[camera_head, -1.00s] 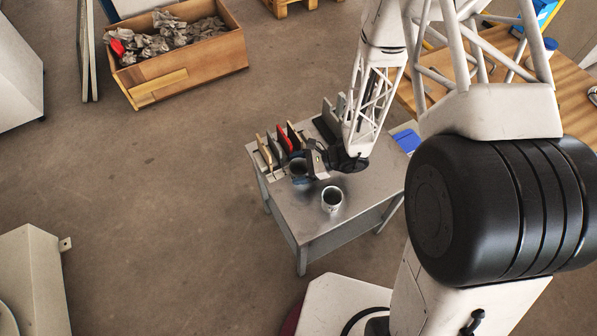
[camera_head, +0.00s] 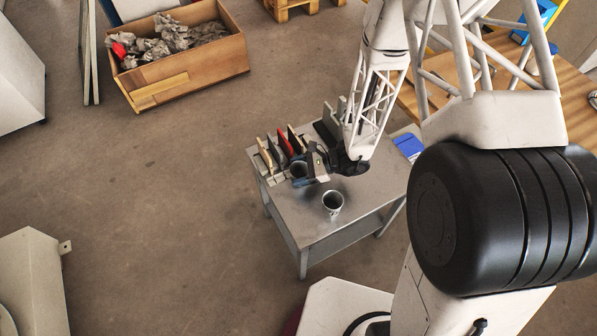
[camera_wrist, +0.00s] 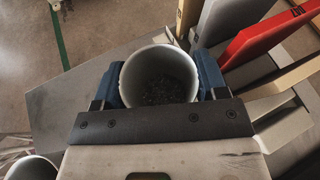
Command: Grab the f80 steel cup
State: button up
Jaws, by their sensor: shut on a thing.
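My gripper (camera_wrist: 158,88) is shut on a grey steel cup (camera_wrist: 130,80). Its blue fingers press on the left and right sides of the cup, whose open top faces the wrist camera and shows a dark, speckled inside. In the head view, my gripper (camera_head: 302,181) holds this cup (camera_head: 297,169) at the left part of the small metal table, beside the upright tiles. A second grey cup (camera_head: 333,203) stands upright nearer the table's front edge. Its rim shows at the lower left of the wrist view (camera_wrist: 32,168). No f80 marking is readable on either cup.
Upright tiles, one red (camera_head: 284,143), stand in a rack close behind the held cup; in the wrist view the red tile (camera_wrist: 262,38) is at the right. The metal table (camera_head: 305,223) is bare around the second cup. A wooden crate (camera_head: 190,80) stands on the floor.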

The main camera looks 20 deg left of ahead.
notch_tip(320, 180, up, 9)
jog(key=shift+r, duration=0.15)
dwell(0.6)
